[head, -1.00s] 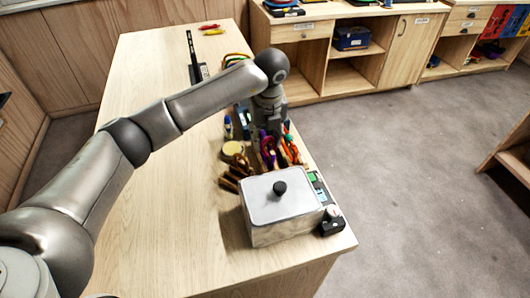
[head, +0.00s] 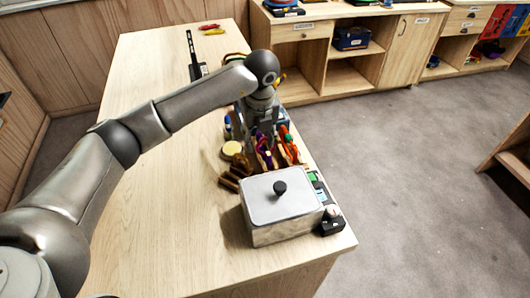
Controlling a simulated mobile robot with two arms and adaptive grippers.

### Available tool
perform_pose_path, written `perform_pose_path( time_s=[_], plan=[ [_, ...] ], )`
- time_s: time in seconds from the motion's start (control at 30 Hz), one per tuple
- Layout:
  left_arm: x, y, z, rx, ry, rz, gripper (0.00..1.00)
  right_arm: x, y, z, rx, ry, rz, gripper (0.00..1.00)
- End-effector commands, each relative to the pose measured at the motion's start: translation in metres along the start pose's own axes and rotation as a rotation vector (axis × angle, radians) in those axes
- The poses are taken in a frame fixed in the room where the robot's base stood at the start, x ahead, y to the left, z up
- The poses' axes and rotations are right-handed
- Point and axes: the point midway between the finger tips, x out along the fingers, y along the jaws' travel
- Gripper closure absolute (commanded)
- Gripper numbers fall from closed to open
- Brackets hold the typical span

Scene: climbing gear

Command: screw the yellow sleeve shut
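Several coloured carabiners stand in a wooden rack on the bench, among them a purple one (head: 263,153) and an orange-red one (head: 287,144). A yellow sleeve is too small to make out on any of them. My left gripper (head: 262,140) points down at the rack, close to the purple carabiner. Its fingertips overlap the carabiners, and I cannot tell whether they touch one or how far apart they are. My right gripper is not in view.
A grey metal box with a black knob (head: 281,203) stands in front of the rack. A round yellowish lid (head: 232,148) and dark brown pieces (head: 231,182) lie left of it. A small black device (head: 331,224) sits by the bench edge. The bench's left side is clear.

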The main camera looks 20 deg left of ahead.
Motion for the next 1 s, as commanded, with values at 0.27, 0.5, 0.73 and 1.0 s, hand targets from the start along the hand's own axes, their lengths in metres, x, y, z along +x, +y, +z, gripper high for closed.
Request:
perform_pose_path(
  time_s=[0.27,0.5,0.73,1.0],
  plan=[
    [0.000,0.006,0.000,0.000,0.000,0.000,0.61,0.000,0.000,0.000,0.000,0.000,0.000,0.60],
    [0.000,0.009,0.000,0.000,0.000,0.001,0.61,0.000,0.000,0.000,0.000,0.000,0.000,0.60],
    [0.005,0.009,-0.001,0.000,0.000,0.002,0.61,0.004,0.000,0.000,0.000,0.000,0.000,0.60],
    [0.015,0.010,-0.002,-0.001,0.001,0.002,0.61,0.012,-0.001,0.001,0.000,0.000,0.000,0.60]
  ],
)
